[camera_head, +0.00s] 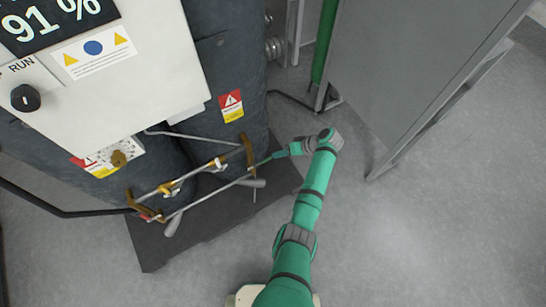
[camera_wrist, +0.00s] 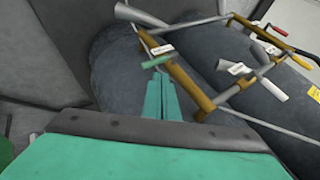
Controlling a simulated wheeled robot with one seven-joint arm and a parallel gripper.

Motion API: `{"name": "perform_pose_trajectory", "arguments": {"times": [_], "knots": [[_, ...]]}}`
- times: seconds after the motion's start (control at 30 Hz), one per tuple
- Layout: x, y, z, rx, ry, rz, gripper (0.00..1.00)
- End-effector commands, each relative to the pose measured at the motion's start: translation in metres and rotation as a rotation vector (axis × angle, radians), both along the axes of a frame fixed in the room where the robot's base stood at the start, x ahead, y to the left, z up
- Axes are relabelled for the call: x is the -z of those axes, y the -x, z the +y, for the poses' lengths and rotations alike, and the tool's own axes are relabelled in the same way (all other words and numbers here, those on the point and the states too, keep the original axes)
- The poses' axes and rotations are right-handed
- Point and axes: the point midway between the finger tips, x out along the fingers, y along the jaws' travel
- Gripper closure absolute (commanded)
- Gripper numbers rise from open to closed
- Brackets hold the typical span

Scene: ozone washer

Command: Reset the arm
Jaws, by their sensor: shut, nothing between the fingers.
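My green arm reaches up the middle of the head view and bends left at its wrist. My gripper (camera_head: 272,157) is close to the right end of the brass and steel pipework (camera_head: 250,152) in front of the dark tanks. In the wrist view my gripper (camera_wrist: 161,88) has its two green fingers together, with nothing seen between them. The fingertips point at the brass pipe (camera_wrist: 190,88) with its valve handles. They look very near it, but I cannot tell whether they touch.
A white control panel (camera_head: 110,75) reading 91 % hangs over dark tanks (camera_head: 222,65) at the left. A grey cabinet (camera_head: 400,60) stands at the upper right. A dark mat (camera_head: 215,222) lies under the pipework. The floor (camera_head: 440,230) at the right is clear.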

Motion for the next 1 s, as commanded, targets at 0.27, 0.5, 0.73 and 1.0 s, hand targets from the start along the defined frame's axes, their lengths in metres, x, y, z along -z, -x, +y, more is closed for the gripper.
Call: {"name": "perform_pose_trajectory", "arguments": {"times": [0.27, 0.5, 0.73, 1.0], "knots": [[-0.020, -0.001, -0.045, -0.007, -0.001, -0.002, 1.00], [-0.026, -0.001, -0.064, -0.007, -0.001, -0.001, 1.00], [-0.027, 0.000, -0.066, -0.007, -0.001, -0.001, 1.00], [0.011, 0.021, -0.054, 0.062, 0.062, 0.004, 1.00]]}}
